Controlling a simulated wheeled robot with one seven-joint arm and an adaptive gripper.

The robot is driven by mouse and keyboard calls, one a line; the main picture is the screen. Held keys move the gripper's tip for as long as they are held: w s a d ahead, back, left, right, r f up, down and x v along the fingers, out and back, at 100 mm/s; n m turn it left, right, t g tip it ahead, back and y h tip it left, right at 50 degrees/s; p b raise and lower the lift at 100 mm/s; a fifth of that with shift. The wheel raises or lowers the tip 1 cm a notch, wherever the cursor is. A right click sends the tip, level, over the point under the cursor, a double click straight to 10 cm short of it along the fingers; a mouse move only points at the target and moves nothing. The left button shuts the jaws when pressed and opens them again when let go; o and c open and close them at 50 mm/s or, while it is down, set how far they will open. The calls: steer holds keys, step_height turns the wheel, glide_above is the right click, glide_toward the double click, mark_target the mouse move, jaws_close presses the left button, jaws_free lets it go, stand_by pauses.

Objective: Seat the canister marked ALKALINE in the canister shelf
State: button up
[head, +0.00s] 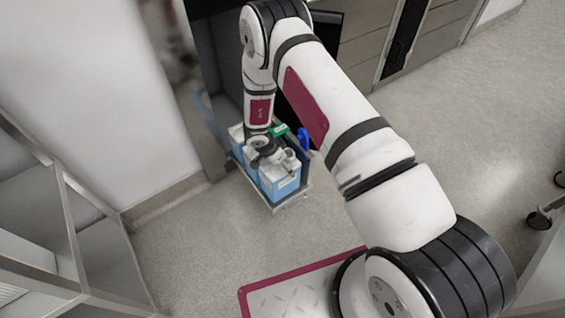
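The canister shelf (292,204) is a low grey tray pulled out at the foot of a dark cabinet opening. Light-blue canisters with whitish tops stand in it. The front canister (281,188) has a pale label on its front, too small to read, so I cannot tell which one is marked ALKALINE. My gripper (272,158) points down at the canister tops, behind the front one. My wrist hides its fingers and much of the canisters. I cannot tell whether it is open, or whether it touches or holds a canister.
A bright blue upright part (304,138) stands at the tray's right side. A white wall (90,90) and a metal rack (70,220) are at left. Grey cabinets (365,45) stand behind. The speckled floor (470,130) is open at right, with a caster (540,218) at the edge.

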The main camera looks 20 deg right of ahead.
steer(key=shift+w+f+b, duration=0.15)
steer(key=shift+f+b, duration=0.4)
steer(key=shift+f, duration=0.65)
stand_by(1.0)
steer(key=o, duration=1.8)
steer(key=shift+c, duration=0.2)
steer(key=shift+o, duration=1)
steer(key=shift+s+f, duration=0.15)
steer(key=shift+s, duration=0.1)
steer(key=v, duration=1.2)
steer(key=shift+w+d, duration=0.1)
